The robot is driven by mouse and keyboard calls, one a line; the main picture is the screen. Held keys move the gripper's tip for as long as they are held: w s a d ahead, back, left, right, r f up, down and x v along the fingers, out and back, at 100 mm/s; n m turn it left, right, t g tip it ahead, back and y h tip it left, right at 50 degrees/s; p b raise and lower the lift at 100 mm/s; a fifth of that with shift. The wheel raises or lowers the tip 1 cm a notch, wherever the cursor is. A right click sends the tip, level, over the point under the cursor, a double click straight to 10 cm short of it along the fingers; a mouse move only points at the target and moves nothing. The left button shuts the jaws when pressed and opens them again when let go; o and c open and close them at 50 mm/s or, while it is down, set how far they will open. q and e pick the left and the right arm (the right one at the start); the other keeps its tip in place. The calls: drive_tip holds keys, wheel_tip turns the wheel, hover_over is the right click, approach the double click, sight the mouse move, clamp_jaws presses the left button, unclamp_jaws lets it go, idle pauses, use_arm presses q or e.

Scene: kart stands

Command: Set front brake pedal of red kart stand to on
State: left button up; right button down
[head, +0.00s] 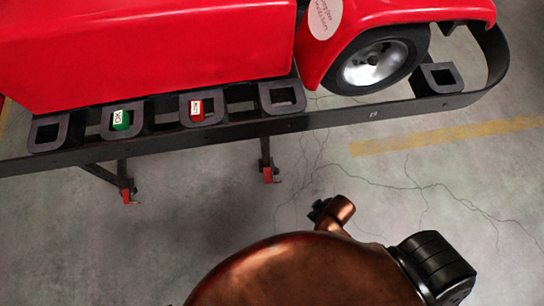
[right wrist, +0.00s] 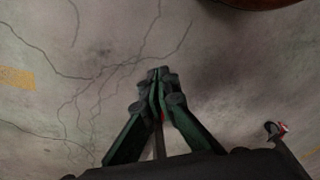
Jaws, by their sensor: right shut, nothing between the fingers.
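The red kart (head: 150,50) sits on a black stand (head: 330,118) in the head view. Two stand legs reach the floor, with small red parts at their feet, one at left (head: 128,196) and one further right (head: 270,175). These look like brake pedals; I cannot tell which is the front one, or their on or off state. In the right wrist view my right gripper (right wrist: 158,75) is shut and empty above the floor. A leg foot with a red part (right wrist: 280,128) shows to its right, apart from the fingers. My left gripper is out of view.
The stand's rail holds a green block (head: 121,120) and a red block (head: 197,109) in its square sockets. A kart wheel (head: 375,62) stands out at right. The cracked concrete floor (head: 330,170) with a yellow line (head: 440,137) is open in front of the stand.

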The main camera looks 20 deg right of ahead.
drive_tip(key=w+a+f+n+y, duration=0.1)
drive_tip(key=w+a+f+n, duration=0.3)
drive_tip(key=w+a, duration=0.55)
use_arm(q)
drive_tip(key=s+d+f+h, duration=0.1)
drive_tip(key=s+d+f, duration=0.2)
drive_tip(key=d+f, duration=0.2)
use_arm(e)
drive_tip(key=n+t+h+b, duration=0.1)
drive_tip(key=n+h+b, duration=0.15)
drive_tip(key=n, duration=0.45)
hover_over(269, 179)
drive_tip(key=s+a, duration=0.1)
drive_tip(key=s, duration=0.3)
wheel_tip(269, 179, down, 10)
drive_tip(key=shift+h, duration=0.25)
drive_tip(key=b+x, duration=0.6)
drive_tip(key=x, duration=0.3)
drive_tip(key=shift+w, duration=0.15)
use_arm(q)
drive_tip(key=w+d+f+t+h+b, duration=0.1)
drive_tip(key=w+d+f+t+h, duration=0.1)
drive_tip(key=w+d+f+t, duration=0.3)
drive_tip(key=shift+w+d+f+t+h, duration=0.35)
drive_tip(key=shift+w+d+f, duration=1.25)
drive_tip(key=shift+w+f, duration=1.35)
use_arm(e)
drive_tip(key=shift+w+f, duration=0.25)
drive_tip(key=shift+f, duration=0.25)
